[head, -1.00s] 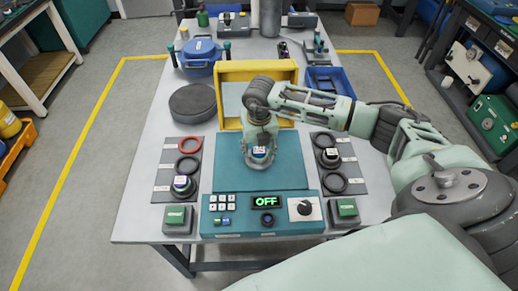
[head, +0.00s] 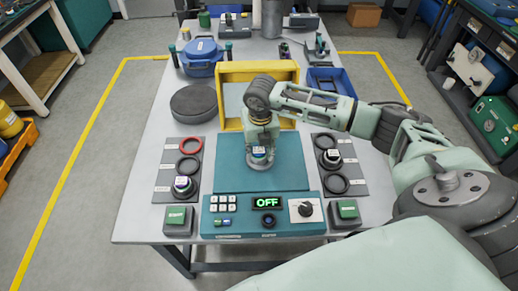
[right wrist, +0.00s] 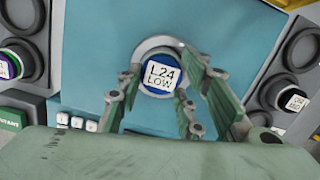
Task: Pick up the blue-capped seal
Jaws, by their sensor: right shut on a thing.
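The blue-capped seal (head: 259,152) stands on the teal plate of the test rig, in a grey metal ring. In the right wrist view the same seal (right wrist: 161,76) has a blue rim and a white label reading "L24 LOW". My right gripper (head: 259,160) points down over it, and in the right wrist view its fingers (right wrist: 162,85) are shut on it from both sides. The seal still looks seated at plate level; I cannot tell if there is a gap beneath. My left gripper is not in view.
A left rack (head: 163,186) and a right rack (head: 350,173) each hold rings and a labelled, capped piece. The control panel (head: 230,227) in front shows "OFF". A yellow frame (head: 230,72) stands behind the plate. A dark round disc (head: 193,102) lies at left.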

